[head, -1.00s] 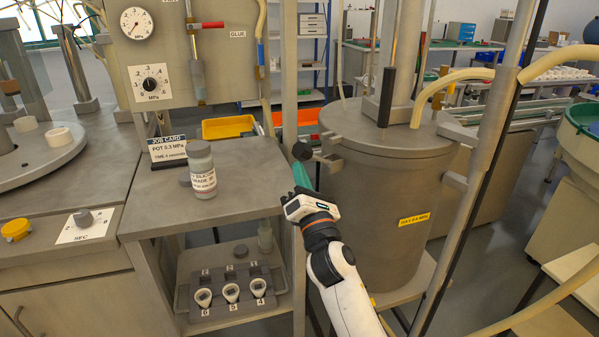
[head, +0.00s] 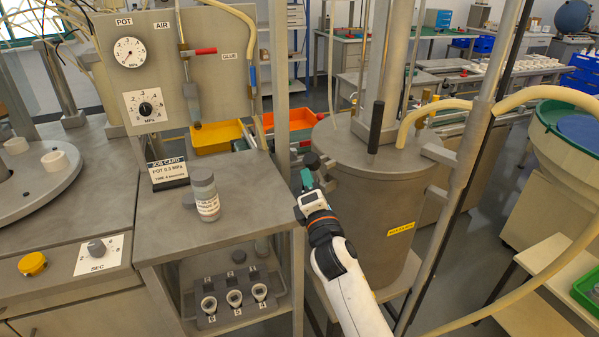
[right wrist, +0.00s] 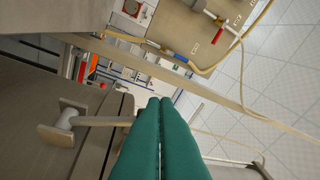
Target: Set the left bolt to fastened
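The grey pressure pot (head: 375,200) stands right of centre in the head view, with its lid on. A dark round knob (head: 312,160), seemingly the left bolt, sticks out at the lid's left edge. A bar-shaped clamp piece with a pale shank (right wrist: 68,120) shows beside the pot in the right wrist view, apart from my fingers. My right gripper (head: 305,176) is just below and in front of the dark knob. Its green fingers (right wrist: 160,103) lie side by side, shut, with nothing visible between them. Contact with the knob cannot be told. My left gripper is out of view.
A steel bench (head: 150,222) with a job card (head: 168,170) and a labelled bottle (head: 205,195) stands left of the pot. A steel post (head: 279,90) rises near my right gripper. A slanted column (head: 465,170) and hoses (head: 440,107) flank the pot's right side.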

